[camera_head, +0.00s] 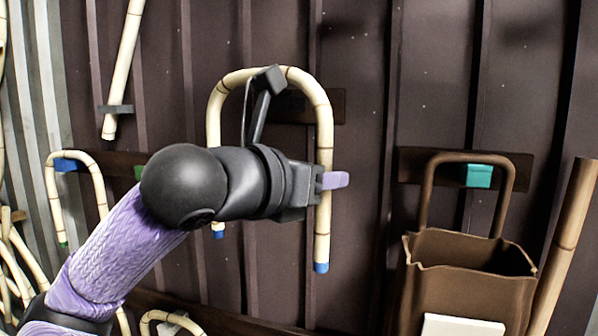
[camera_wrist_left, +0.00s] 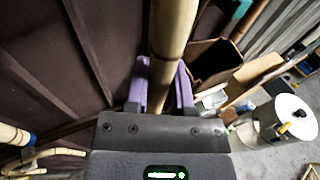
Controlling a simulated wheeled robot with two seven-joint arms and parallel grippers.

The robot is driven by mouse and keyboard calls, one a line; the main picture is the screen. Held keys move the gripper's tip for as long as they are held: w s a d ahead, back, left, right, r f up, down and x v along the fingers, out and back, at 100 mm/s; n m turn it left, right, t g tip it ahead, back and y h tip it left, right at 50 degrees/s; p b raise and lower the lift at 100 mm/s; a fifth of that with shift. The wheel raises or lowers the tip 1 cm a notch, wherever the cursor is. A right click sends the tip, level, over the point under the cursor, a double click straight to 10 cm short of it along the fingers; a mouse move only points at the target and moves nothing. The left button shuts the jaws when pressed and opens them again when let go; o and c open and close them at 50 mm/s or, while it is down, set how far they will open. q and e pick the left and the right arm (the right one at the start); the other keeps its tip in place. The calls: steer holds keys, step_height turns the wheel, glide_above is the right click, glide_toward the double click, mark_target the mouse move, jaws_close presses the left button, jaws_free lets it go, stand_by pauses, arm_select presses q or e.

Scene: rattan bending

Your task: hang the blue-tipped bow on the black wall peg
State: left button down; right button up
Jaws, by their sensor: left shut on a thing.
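The blue-tipped bow (camera_head: 323,135) is a pale, jointed rattan arch, upright with its curve on top and both blue ends pointing down. My left gripper (camera_head: 326,181) is shut on its right leg, well above the blue tip. In the left wrist view the bow's leg (camera_wrist_left: 172,30) runs between the two purple fingers. The bow's top overlaps a dark wall board (camera_head: 333,106) in the picture; the gap in depth is unclear. I cannot make out the black peg; my wrist parts cover much of that board. My right gripper is out of view.
A brown bag (camera_head: 468,250) hangs at right below a teal peg (camera_head: 479,176). Another bow (camera_head: 98,180) hangs at left near a blue peg (camera_head: 66,165). A rattan pole (camera_head: 123,65) is at upper left. In the left wrist view a white bucket (camera_wrist_left: 287,125) stands on the floor.

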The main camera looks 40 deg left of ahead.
arm_select(q)
steer(key=w+a+f+p, duration=0.1)
steer(key=w+a+p, duration=0.2)
steer(key=w, duration=0.4)
steer(key=shift+w+a, duration=0.15)
steer(key=shift+a, duration=0.2)
stand_by(0.4)
steer(key=shift+c, duration=2)
jaws_free()
